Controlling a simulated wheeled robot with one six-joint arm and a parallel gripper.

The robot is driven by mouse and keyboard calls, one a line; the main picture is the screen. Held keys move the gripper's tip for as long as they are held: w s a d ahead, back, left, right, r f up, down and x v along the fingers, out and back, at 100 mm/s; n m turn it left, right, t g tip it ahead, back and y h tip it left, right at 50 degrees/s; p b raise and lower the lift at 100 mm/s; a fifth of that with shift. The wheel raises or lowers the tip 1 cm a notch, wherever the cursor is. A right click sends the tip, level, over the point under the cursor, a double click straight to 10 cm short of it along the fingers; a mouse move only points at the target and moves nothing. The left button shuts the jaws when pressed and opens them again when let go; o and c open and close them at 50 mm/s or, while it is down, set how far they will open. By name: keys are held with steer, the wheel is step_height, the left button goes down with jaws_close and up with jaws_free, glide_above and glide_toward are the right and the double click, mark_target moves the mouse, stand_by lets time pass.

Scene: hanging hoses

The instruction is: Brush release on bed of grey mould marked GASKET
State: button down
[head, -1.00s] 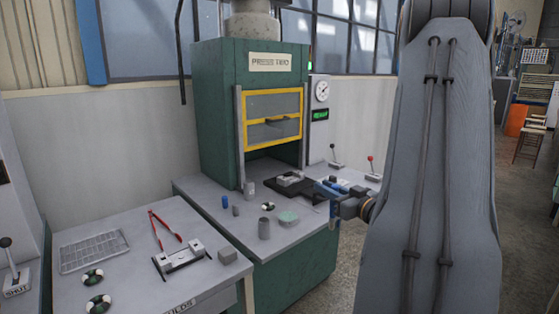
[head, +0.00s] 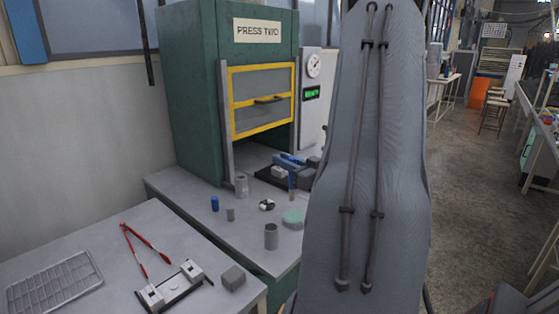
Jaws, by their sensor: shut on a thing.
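My gripper (head: 291,163), with blue fingers, is at the mouth of the green press, beside my large grey arm link. It is shut on a small, thin thing, likely the brush (head: 292,181), which points down and is mostly hidden. A grey mould (head: 278,172) sits on a black plate (head: 262,176) on the press table, just below and left of the fingers. My gripper and arm cover part of it. No GASKET marking is readable, and I cannot tell whether the brush touches the mould bed.
The press has a yellow-framed guard (head: 262,100) above its opening. On its table stand a blue cylinder (head: 215,204), grey cylinders (head: 271,236) and a pale green disc (head: 293,218).

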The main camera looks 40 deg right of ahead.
steer(key=shift+s+d+f+b, duration=0.1)
steer(key=shift+d+f+b, duration=0.05)
steer(key=shift+f+b, duration=0.65)
steer(key=shift+s+d+f+b, duration=0.15)
steer(key=shift+f+b, duration=0.4)
steer(key=shift+f, duration=0.4)
steer(key=shift+s+d+f+b, duration=0.1)
steer(key=shift+f+b, duration=0.6)
steer(key=shift+f, duration=0.8)
stand_by(0.4)
steer(key=shift+r, duration=0.1)
step_height(320, 180, up, 7)
steer(key=p, duration=0.5)
steer(key=shift+p, duration=0.4)
stand_by(0.5)
steer(key=shift+a, duration=0.1)
